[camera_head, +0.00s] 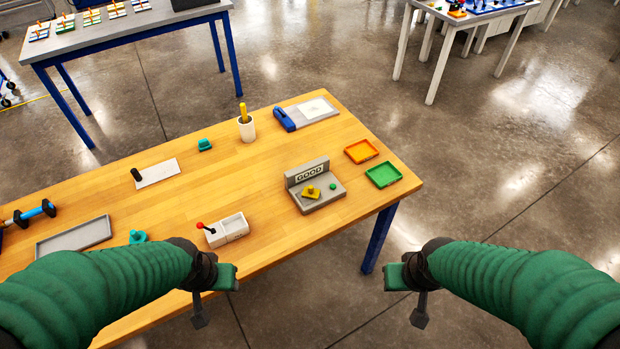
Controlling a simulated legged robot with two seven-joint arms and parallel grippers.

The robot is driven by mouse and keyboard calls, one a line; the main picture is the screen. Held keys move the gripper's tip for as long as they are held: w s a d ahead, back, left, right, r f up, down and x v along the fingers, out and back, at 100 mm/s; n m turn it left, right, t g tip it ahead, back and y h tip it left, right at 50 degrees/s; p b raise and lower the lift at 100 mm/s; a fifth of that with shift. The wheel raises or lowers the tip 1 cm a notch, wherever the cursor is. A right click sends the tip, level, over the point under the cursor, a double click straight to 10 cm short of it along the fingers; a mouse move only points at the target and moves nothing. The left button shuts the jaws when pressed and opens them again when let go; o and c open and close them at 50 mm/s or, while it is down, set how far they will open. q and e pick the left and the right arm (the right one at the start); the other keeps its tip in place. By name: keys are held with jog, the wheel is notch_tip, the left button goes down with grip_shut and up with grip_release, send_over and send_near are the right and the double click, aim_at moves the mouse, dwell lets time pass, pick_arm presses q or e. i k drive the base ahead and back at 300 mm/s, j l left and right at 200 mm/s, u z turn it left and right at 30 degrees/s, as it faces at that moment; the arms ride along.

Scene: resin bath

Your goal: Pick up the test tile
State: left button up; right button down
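No piece in view is clearly marked as the test tile. A small yellow piece (311,191) lies on a grey stand (328,201) whose upright back reads "GOOD". A green knob (333,186) is beside it on the stand. My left gripper (212,296) hangs over the table's front edge, below the white box with the red-knobbed lever and apart from the stand. My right gripper (407,294) is over the floor, right of the table. Both look empty, but their finger gap is unclear.
The wooden table (240,190) also holds a white box with a red-knobbed lever (226,230), an orange tray (361,151), a green tray (383,174), a grey tray (75,238), a white plate (158,172), a cup (247,129) and a blue-ended board (306,112). The table's middle is mostly clear.

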aim_at(311, 192)
jog(key=i+l+u, duration=0.1)
jog(key=u, duration=1.2)
jog(key=l+u, duration=0.85)
jog(key=l, duration=0.2)
jog(key=k+l+u, duration=0.2)
jog(key=l+u, duration=0.25)
jog(key=k+l, duration=0.1)
jog(key=l, duration=0.2)
jog(key=k+l, duration=0.1)
jog(key=l, duration=0.2)
jog(key=k+l, duration=0.1)
jog(key=l, duration=0.2)
jog(key=u, duration=0.05)
